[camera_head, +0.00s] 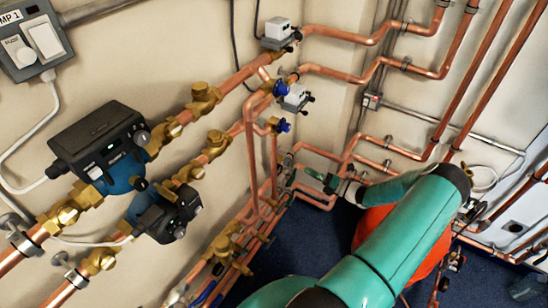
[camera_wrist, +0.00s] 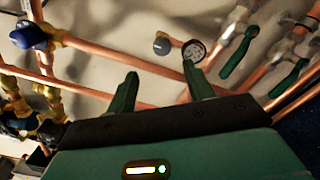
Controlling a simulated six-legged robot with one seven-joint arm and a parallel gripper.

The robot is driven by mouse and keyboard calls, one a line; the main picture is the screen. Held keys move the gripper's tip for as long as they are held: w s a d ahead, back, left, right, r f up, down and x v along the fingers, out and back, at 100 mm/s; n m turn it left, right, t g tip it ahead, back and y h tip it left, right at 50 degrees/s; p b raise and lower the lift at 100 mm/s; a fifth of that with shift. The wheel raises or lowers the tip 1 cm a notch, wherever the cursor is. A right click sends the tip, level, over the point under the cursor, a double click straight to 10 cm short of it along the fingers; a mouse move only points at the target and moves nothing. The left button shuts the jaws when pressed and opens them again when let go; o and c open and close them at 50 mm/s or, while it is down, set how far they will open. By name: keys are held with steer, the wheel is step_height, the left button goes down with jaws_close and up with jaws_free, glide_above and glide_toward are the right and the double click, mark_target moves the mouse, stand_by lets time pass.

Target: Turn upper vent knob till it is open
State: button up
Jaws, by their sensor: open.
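My gripper (camera_wrist: 161,75) is open and empty, with its two green fingers spread apart. A small dark round knob (camera_wrist: 161,44) with a pale pointer mark lies just beyond the gap between the fingertips, with no visible contact. A round gauge-like dial (camera_wrist: 194,50) sits to its right, partly behind the right fingertip. A larger blue knob (camera_wrist: 30,37) on a brass fitting is at the upper left. In the head view, my gripper (camera_head: 322,178) is small among the low pipes near the corner; the small knob cannot be made out there. No label shows which knob is the upper vent.
Green lever handles (camera_wrist: 236,52) sit right of the fingers in the wrist view. Copper pipes (camera_wrist: 110,60) cross around the gripper. In the head view, blue-capped valves (camera_head: 280,88) and black pumps (camera_head: 100,138) are on the wall. Blue floor (camera_head: 310,240) is open below.

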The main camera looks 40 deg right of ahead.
mark_target(289, 163)
steer(key=x, duration=1.3)
steer(key=shift+w+d+f, duration=0.15)
steer(key=shift+w+f, duration=0.05)
steer(key=c, duration=1)
steer(key=shift+o, duration=0.2)
